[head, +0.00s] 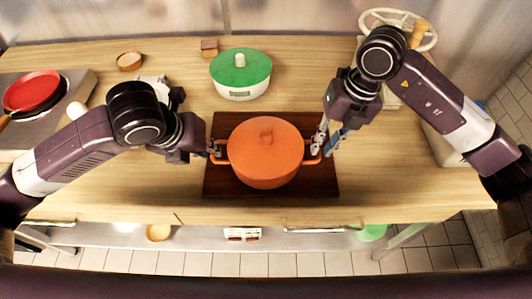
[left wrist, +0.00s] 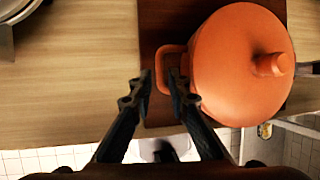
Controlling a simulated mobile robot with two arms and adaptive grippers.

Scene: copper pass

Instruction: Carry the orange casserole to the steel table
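The orange casserole (head: 266,155), lid on, stands upright on a dark brown board (head: 226,185) on the wooden counter. It also shows in the left wrist view (left wrist: 235,75). My left gripper (head: 215,150) is at its left handle. In the left wrist view my left fingers (left wrist: 160,76) are apart, with the outer bar of the handle (left wrist: 160,65) between their tips. My right gripper (head: 319,148) is at the right handle; its finger gap is too small to judge. I cannot make out a separate steel table.
A white pot with a green lid (head: 241,70) stands behind the casserole. A red pan (head: 33,91) is on the hob at the left. A small wooden bowl (head: 130,61) and a brown block (head: 209,47) are at the back. The counter's front edge is close to the board.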

